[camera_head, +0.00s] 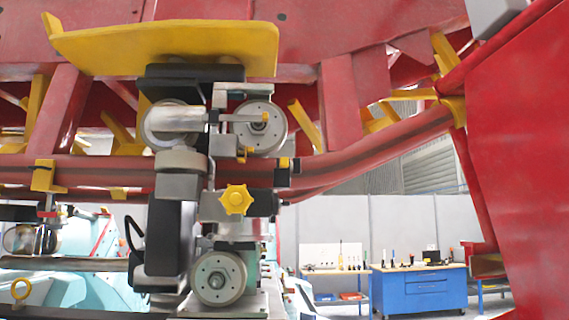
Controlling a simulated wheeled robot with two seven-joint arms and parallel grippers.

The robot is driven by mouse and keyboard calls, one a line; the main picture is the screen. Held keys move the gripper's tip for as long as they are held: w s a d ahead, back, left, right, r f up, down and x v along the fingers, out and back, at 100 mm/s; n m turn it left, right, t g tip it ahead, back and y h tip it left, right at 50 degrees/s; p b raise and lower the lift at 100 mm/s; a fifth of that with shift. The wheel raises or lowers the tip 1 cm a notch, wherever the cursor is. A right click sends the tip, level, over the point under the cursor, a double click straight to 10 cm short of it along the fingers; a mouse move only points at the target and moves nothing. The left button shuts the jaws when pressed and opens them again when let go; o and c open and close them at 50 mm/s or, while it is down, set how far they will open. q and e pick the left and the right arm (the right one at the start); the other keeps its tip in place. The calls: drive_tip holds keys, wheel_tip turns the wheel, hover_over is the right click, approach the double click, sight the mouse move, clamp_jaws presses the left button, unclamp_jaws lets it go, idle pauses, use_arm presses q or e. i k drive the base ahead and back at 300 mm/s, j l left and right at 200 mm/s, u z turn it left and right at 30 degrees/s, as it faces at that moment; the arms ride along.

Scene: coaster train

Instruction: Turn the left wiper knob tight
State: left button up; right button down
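A yellow star-shaped knob (235,199) faces me on the front of the grey wheel assembly (215,245). It sits just below the red rail tube, above the lower wheel (219,278). It is the only star-shaped knob I can make out, and nothing covers it. I cannot tell from its look how tight it is. Neither of my grippers is in view, and nothing of mine touches the knob.
Two upper wheels (260,126) and a yellow plate (170,45) sit above the knob. A red rail tube (370,148) runs across behind. A black housing (171,237) with a cable is at left. A large red panel (520,150) fills the right. A blue workbench (420,289) stands far back.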

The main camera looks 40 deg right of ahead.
sight(294, 165)
drive_tip(key=l+z, duration=0.15)
drive_tip(key=z, duration=0.2)
drive_tip(key=l+z, duration=0.15)
drive_tip(key=z, duration=0.2)
drive_tip(key=i+l+z, duration=0.1)
drive_tip(key=z, duration=0.25)
